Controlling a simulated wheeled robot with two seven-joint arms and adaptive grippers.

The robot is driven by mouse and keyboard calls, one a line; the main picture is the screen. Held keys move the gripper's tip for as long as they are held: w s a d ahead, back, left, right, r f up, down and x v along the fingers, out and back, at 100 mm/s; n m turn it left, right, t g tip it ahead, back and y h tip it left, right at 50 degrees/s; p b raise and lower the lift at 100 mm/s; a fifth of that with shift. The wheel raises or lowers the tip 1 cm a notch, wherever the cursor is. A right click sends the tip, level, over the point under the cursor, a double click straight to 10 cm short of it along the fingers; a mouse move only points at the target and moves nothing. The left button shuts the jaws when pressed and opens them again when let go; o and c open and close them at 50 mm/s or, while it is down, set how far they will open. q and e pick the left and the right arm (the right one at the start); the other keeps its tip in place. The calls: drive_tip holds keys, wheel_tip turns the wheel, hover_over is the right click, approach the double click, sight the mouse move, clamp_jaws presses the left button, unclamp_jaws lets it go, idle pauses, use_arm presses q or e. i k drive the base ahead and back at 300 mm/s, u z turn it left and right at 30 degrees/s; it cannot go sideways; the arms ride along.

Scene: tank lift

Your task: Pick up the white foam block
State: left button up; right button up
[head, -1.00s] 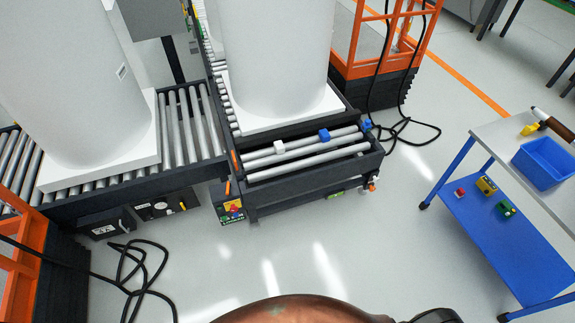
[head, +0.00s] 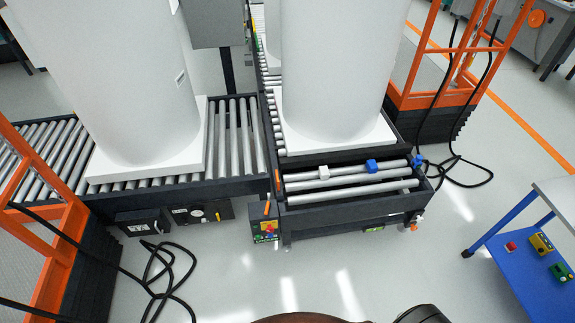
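A small white block (head: 324,172), which looks like the foam block, sits on the rollers at the front end of the conveyor (head: 345,212). A blue block (head: 371,165) sits to its right on the same rollers. A second blue piece (head: 418,160) is at the right end of the frame. Large white cylindrical tanks stand on white square bases behind and to the left. Neither of my grippers is in view.
A side conveyor (head: 240,140) joins from the left. A control box (head: 265,230) hangs at the front left corner. Black cables (head: 165,270) lie on the floor. Orange guard frames (head: 440,75) stand either side. A blue cart (head: 520,250) is at the right. Floor in front is clear.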

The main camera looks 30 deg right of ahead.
sight(325, 174)
drive_tip(key=u, duration=0.2)
drive_tip(key=i, duration=0.75)
drive_tip(key=z, duration=0.45)
drive_tip(key=i, duration=0.7)
drive_tip(key=z, duration=0.55)
